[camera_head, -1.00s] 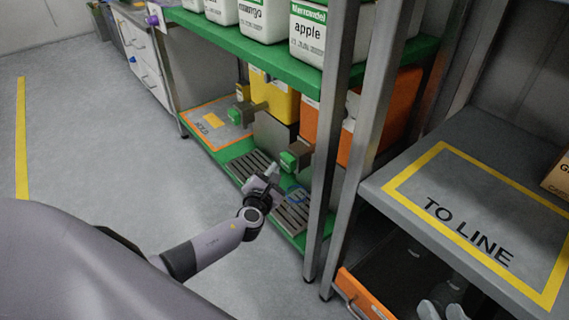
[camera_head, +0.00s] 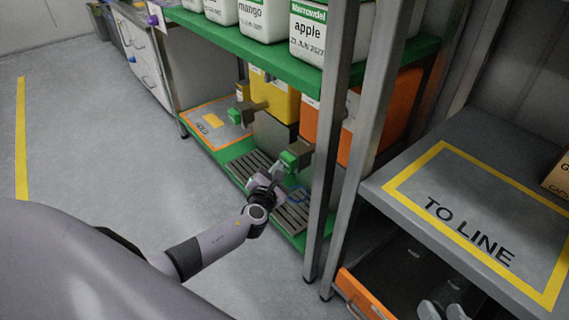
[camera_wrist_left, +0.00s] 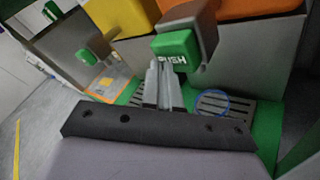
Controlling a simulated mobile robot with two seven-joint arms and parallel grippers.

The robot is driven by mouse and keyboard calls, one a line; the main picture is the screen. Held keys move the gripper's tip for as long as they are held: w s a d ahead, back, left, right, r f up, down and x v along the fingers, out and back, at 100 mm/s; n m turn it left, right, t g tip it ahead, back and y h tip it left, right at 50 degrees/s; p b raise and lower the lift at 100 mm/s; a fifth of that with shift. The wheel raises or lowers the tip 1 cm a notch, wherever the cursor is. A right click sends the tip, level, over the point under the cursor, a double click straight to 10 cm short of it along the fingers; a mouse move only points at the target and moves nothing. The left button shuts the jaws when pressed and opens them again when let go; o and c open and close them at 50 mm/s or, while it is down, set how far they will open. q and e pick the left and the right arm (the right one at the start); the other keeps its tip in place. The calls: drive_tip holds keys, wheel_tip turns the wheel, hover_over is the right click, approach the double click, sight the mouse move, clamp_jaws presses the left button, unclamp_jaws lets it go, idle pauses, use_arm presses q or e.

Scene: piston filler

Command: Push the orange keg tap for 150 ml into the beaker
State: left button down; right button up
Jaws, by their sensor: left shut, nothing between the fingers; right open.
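The orange keg (camera_head: 322,122) stands on the shelf, partly hidden by a post. Its tap (camera_head: 304,150) has a green push block (camera_head: 289,161), which also shows in the left wrist view (camera_wrist_left: 177,46). My left gripper (camera_head: 277,171) is shut and empty, its fingertips just in front of and below that block; whether they touch it I cannot tell. The beaker is clear and hard to see; a blue ring (camera_wrist_left: 211,105) on the slatted drip tray (camera_wrist_left: 236,107) appears to be its rim. Its fill level cannot be read. My right gripper (camera_head: 442,309) is open, low at the right.
A yellow keg (camera_head: 282,100) with its own green-ended tap (camera_head: 236,115) stands to the left. A steel post (camera_head: 330,160) stands close right of the tap. White containers (camera_head: 305,35) fill the upper shelf. The floor at the left is free.

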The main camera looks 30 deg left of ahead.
use_arm(q)
drive_tip(key=shift+w+d, duration=0.2)
drive_tip(key=shift+w, duration=0.25)
idle(0.3)
idle(0.3)
drive_tip(key=shift+s+a+p, duration=0.2)
drive_tip(key=shift+s+a, duration=0.05)
drive_tip(key=shift+s, duration=0.3)
drive_tip(key=shift+s+a+p, duration=0.2)
drive_tip(key=shift+s, duration=0.3)
drive_tip(key=s, duration=0.1)
drive_tip(key=s+a+p, duration=0.1)
drive_tip(key=s, duration=0.1)
drive_tip(key=s+a, duration=0.1)
drive_tip(key=shift+s+p, duration=0.35)
drive_tip(key=shift+r, duration=0.1)
idle(3.0)
